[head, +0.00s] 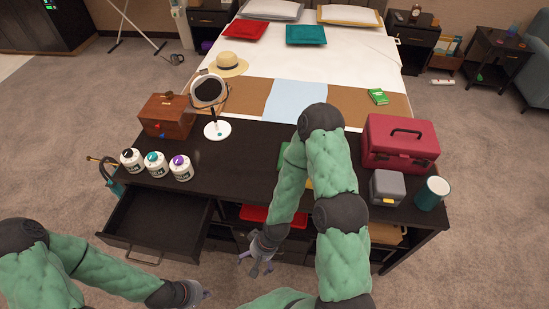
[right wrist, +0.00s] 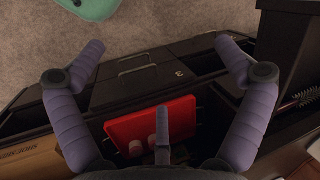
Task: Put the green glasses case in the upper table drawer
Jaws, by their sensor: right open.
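A green object (head: 284,154) lies on the dark table top, mostly hidden behind my right arm; I cannot tell whether it is the glasses case. The upper table drawer (head: 160,222) at the left is pulled open and looks empty. My left gripper (head: 205,295) is in front of the open drawer, low in the head view; its finger opening is unclear. My right gripper (head: 256,264) is open and empty, in front of the table's middle. Its spread fingers (right wrist: 160,75) show in the right wrist view, facing the shelf and a red tray (right wrist: 152,125).
Three jars (head: 156,164), a wooden box (head: 167,116) and a round mirror (head: 209,92) stand on the table's left. A red toolbox (head: 400,146), a grey box (head: 386,187) and a mug (head: 432,193) stand on its right. A small green item (head: 378,97) lies on the bed.

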